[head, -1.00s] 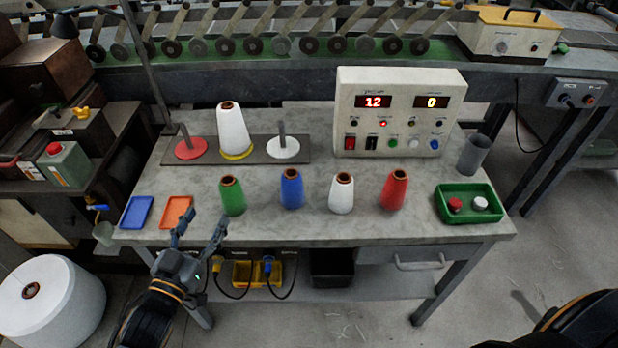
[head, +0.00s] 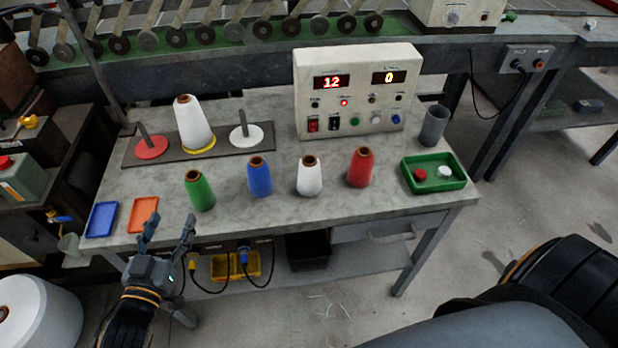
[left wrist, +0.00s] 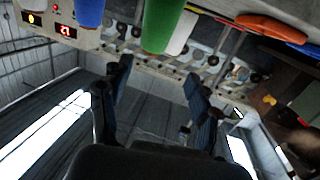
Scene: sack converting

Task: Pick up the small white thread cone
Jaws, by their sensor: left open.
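The small white thread cone (head: 309,177) stands upright in the table's front row, between a blue cone (head: 260,177) and a red cone (head: 360,168). A green cone (head: 199,191) stands at the row's left end. My left gripper (head: 168,224) is open and empty at the table's front edge, near the orange tray, left of the white cone and apart from it. In the left wrist view its fingers (left wrist: 160,82) are spread, with the green cone (left wrist: 162,24) and blue cone (left wrist: 90,12) at the top. My right gripper is not visible.
A large white cone (head: 194,125) stands on the rear plate between a red disc (head: 151,148) and a white disc (head: 246,136). A control box (head: 357,92) is behind the row. A green tray (head: 433,186), grey cup (head: 433,125), blue tray (head: 102,219) and orange tray (head: 143,215) flank it.

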